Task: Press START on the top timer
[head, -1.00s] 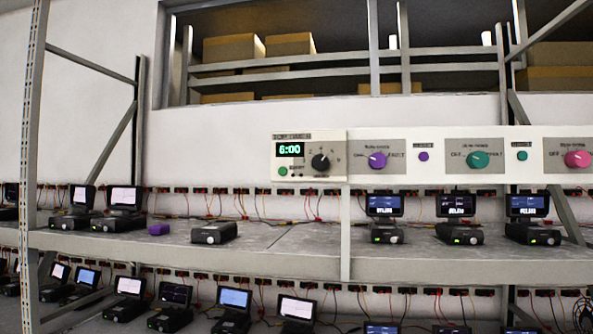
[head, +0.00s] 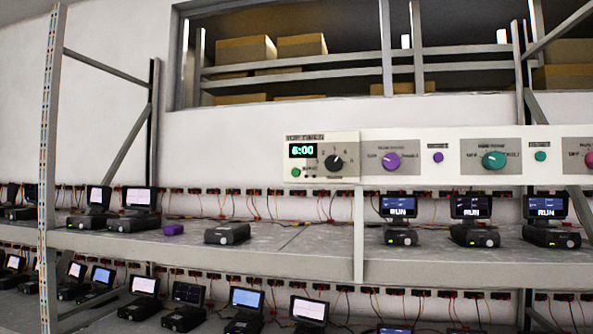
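The top timer (head: 345,150) is a white panel mounted above the upper shelf, near the middle of the head view. Its dark display (head: 302,150) reads 6:00 in green. A black dial (head: 333,162) sits to the right of the display. A small green button (head: 296,173) sits below the display, with a small label beside it that is too blurred to read surely. Nothing covers the timer. My gripper is not in this view.
To the timer's right are a purple knob (head: 391,162), a teal knob (head: 493,160) and small buttons. The upper shelf (head: 290,262) holds several black devices with screens, three reading RUN, and a purple block (head: 173,229). A rack post (head: 48,150) stands at left.

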